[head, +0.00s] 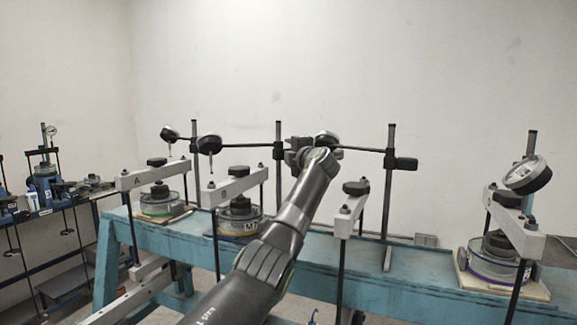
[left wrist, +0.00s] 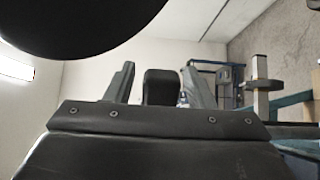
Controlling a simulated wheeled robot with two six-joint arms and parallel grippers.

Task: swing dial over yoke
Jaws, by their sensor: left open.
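Several dial gauges stand over a blue bench. One dial (head: 327,138) is partly hidden behind my left gripper (head: 298,152), which is up at the horizontal rod right of the middle post. Its nearest yoke (head: 350,216) is a pale beam with a black knob, below and right of that dial. In the left wrist view, my open left gripper (left wrist: 158,74) has a dark block (left wrist: 158,87) between its fingers; whether they touch it I cannot tell. A large black round shape (left wrist: 75,22) fills the top left, very close. My right gripper is out of view.
Yoke A (head: 150,177) and yoke B (head: 232,186) stand left, with dials (head: 169,133) and (head: 208,143) above. Another dial (head: 527,175) is above the right yoke (head: 515,236). Upright posts (head: 390,200) rise from the bench (head: 340,275).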

